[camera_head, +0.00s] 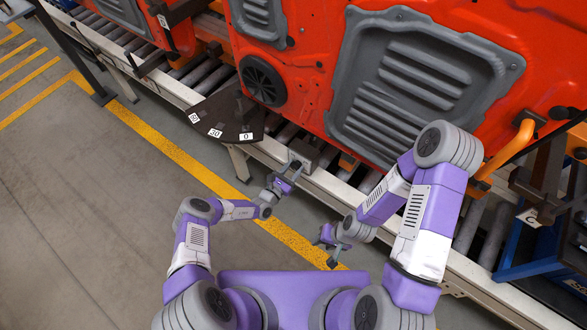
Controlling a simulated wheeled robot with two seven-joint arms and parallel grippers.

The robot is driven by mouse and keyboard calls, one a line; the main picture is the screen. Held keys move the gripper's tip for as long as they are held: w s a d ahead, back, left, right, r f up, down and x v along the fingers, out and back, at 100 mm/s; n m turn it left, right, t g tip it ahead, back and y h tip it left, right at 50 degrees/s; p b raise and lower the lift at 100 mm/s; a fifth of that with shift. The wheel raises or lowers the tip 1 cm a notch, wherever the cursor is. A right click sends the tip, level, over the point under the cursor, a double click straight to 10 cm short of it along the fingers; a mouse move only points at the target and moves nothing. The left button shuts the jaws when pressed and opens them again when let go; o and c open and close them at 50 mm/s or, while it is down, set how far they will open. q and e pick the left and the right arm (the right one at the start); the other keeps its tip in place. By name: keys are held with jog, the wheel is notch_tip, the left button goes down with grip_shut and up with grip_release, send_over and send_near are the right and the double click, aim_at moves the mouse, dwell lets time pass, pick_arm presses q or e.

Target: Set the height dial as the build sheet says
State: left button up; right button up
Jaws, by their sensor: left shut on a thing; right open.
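A dark, rounded dial plate (222,112) sits at the edge of the conveyor, left of the middle. Its white labels read 0 and 30, with a third too small to read surely. A dark upright piece stands on the plate; where it points I cannot tell. My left gripper (290,172) is right of and below the plate, beside a grey block (304,153) on the conveyor's near rail. It is shut on a small dark part, mostly hidden by the fingers. My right gripper (330,252) is open, low over the yellow floor line. I cannot make out a build sheet.
Large orange-red door panels (310,75) with grey inserts stand along the roller conveyor (200,75). The grey floor (80,200) at the left is clear.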

pick_arm(q)
jog(key=o, duration=1)
jog(key=shift+o, duration=0.2)
jog(key=p+v, duration=0.1)
jog(key=v, duration=0.6)
jog(key=shift+s+a, duration=0.2)
